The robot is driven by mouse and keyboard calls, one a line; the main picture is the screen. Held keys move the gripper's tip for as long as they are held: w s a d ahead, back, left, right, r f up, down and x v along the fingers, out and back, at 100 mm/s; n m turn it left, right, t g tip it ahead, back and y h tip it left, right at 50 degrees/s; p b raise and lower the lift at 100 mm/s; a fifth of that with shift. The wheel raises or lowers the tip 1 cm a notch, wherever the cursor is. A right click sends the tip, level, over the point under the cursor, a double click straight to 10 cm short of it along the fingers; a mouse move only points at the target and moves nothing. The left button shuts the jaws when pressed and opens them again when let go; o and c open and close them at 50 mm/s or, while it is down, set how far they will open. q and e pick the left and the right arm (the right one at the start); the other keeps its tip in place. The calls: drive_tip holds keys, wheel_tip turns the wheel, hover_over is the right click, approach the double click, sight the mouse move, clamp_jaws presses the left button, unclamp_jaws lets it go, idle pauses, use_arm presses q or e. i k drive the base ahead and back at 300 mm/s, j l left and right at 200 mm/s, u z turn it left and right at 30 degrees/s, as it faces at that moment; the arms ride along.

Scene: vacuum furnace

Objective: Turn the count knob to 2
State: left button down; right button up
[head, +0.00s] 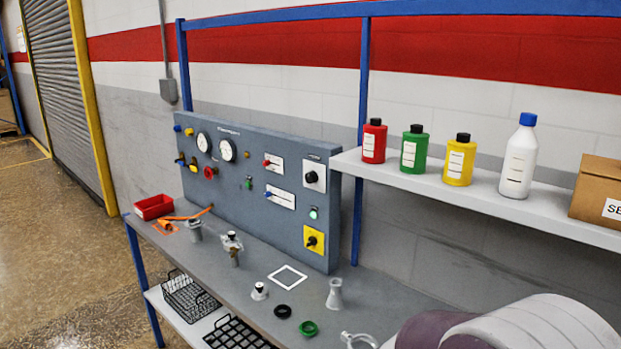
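A grey control panel (262,183) stands upright at the back of the bench. A round black knob (311,177) on a white square plate sits near its upper right edge. It looks like a count knob, but its markings and pointer are too small to read. Lower down, another black knob (312,241) sits on a yellow square plate. No gripper shows in the head view, and nothing touches either knob.
The bench (255,262) holds metal fittings, a black ring (282,311), a green ring (308,329) and a red tray (153,207). A shelf (480,197) with several bottles and a cardboard box (598,192) juts out at right. A blue post (360,150) stands right of the panel.

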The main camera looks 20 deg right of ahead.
sight(312, 177)
drive_tip(key=i+z, duration=0.4)
drive_tip(key=i+j+z, duration=0.2)
drive_tip(key=z, duration=0.25)
drive_tip(key=i+j, duration=0.05)
drive_tip(key=i, duration=0.05)
